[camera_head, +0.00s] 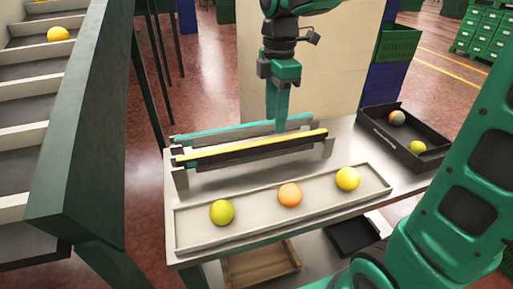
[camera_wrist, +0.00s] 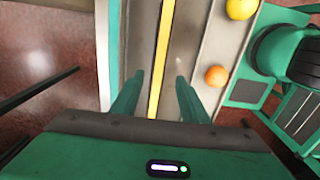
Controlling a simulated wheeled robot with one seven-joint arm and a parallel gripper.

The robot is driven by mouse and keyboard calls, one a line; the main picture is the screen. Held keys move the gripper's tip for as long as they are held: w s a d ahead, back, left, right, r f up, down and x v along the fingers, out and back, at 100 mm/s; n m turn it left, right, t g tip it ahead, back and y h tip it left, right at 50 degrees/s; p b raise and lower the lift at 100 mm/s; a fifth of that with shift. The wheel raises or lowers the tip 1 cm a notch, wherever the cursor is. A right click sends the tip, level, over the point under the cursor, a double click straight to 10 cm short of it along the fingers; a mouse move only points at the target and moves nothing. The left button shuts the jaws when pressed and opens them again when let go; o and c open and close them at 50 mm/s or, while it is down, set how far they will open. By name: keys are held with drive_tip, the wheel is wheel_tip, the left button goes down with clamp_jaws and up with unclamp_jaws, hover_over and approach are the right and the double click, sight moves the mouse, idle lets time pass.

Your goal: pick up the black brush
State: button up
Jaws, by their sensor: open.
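The black brush (camera_head: 255,152) is a long bar with a yellow top strip and a dark body. It lies across a grey rack on the table, in front of a second bar with a teal top (camera_head: 215,132). My gripper (camera_head: 277,116) points down at the rack from above and appears near the teal bar in the head view. In the wrist view, the two fingers of my gripper (camera_wrist: 158,82) are apart with nothing held. The brush's yellow strip (camera_wrist: 161,50) runs lengthwise between them in that view. The height gap to the brush is hard to tell.
A shallow tray (camera_head: 240,241) in front of the rack holds a green-yellow, an orange and a yellow fruit. A black crate (camera_head: 430,165) with two balls stands at the right. A sloped conveyor (camera_head: 85,130) edges the left. A pale panel (camera_head: 340,60) stands behind.

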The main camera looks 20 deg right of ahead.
sight(274, 140)
drive_tip(key=shift+w+f, duration=0.15)
drive_tip(key=shift+f, duration=3.15)
drive_tip(key=shift+c, duration=0.3)
clamp_jaws()
